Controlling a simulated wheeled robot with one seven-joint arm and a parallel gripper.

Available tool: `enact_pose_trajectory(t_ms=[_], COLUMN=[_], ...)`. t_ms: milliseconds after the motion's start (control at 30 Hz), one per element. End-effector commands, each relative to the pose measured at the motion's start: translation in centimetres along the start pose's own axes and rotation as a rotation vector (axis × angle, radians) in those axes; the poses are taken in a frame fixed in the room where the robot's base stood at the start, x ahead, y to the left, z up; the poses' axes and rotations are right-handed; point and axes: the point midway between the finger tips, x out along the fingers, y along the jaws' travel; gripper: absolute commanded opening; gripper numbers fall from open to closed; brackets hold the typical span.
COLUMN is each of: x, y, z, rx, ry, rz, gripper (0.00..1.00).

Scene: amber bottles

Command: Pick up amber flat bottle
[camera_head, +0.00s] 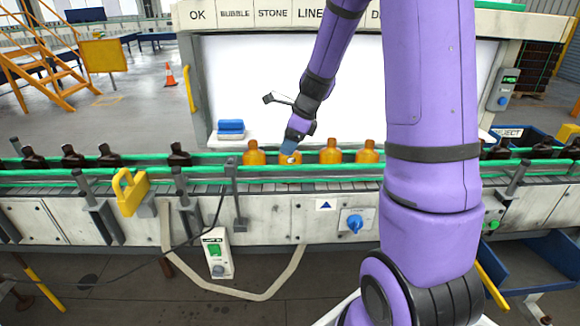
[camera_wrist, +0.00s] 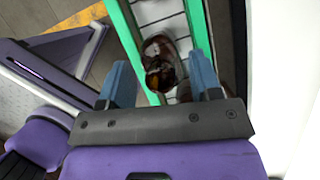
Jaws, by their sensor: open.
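Several amber bottles stand in a row on the conveyor in front of the bright panel, seen in the head view. One amber bottle (camera_head: 254,155) is left of my gripper (camera_head: 289,149); two more, a bottle (camera_head: 331,153) and another bottle (camera_head: 367,153), are to its right. My gripper is low over a bottle between these, partly hiding it. In the wrist view, one dark amber bottle (camera_wrist: 160,62) is seen from above between the rails. My open blue fingers (camera_wrist: 158,78) lie on either side of it, with no clear contact. I cannot tell which bottle is flat.
Green guide rails (camera_head: 130,162) run along both sides of the conveyor. Darker bottles (camera_head: 73,157) stand farther left, with others at far right. A blue block stack (camera_head: 231,130) sits behind the line. A yellow bracket (camera_head: 129,192) and a control box (camera_head: 217,253) are at the front.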

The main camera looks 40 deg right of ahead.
Motion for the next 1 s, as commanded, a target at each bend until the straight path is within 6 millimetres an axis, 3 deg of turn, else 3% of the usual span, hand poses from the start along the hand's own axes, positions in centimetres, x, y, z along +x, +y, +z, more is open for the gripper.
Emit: enact_pose_trajectory(t_ms=[233,500,833,1000], x=[0.2,0.2,-0.2,-2.2], y=[0.0,0.0,0.0,0.0], z=[0.0,0.0,0.2,1.1], rx=[0.0,0.0,-0.002,-0.004], ry=[0.0,0.0,-0.001,-0.002], rz=[0.0,0.0,-0.001,-0.004], gripper=[0.58,0.0,0.0,0.0])
